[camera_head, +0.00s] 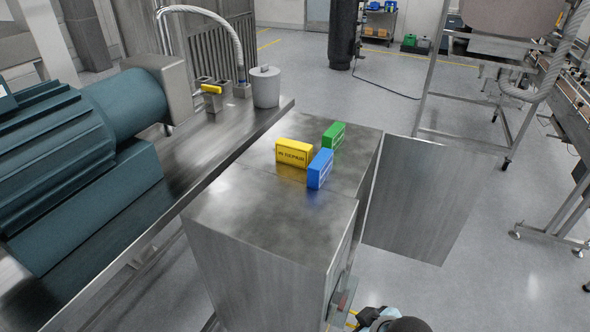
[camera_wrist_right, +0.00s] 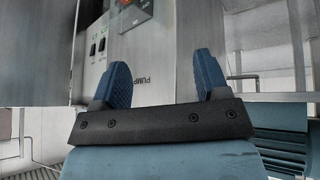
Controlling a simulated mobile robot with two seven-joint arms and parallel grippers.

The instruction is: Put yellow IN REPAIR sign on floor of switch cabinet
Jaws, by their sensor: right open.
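The yellow sign (camera_head: 293,153) stands on the steel cabinet top (camera_head: 262,215), beside a blue sign (camera_head: 320,169) and near a green sign (camera_head: 334,135). Its lettering is too small to read surely. A wide metal door (camera_head: 418,198) stands swung out at the cabinet's right side. The cabinet's inside and floor are hidden from the head view. My right gripper (camera_head: 372,318) is low at the bottom edge, by the cabinet's front. In the right wrist view the right gripper (camera_wrist_right: 166,82) is open and empty, facing the cabinet's switch panel (camera_wrist_right: 122,50). My left gripper is not in view.
A large teal motor (camera_head: 75,150) sits on a steel bench at left, with a grey cylinder (camera_head: 265,87) and a yellow-handled valve (camera_head: 211,89) near its far end. A steel frame and conveyor (camera_head: 575,90) stand at right.

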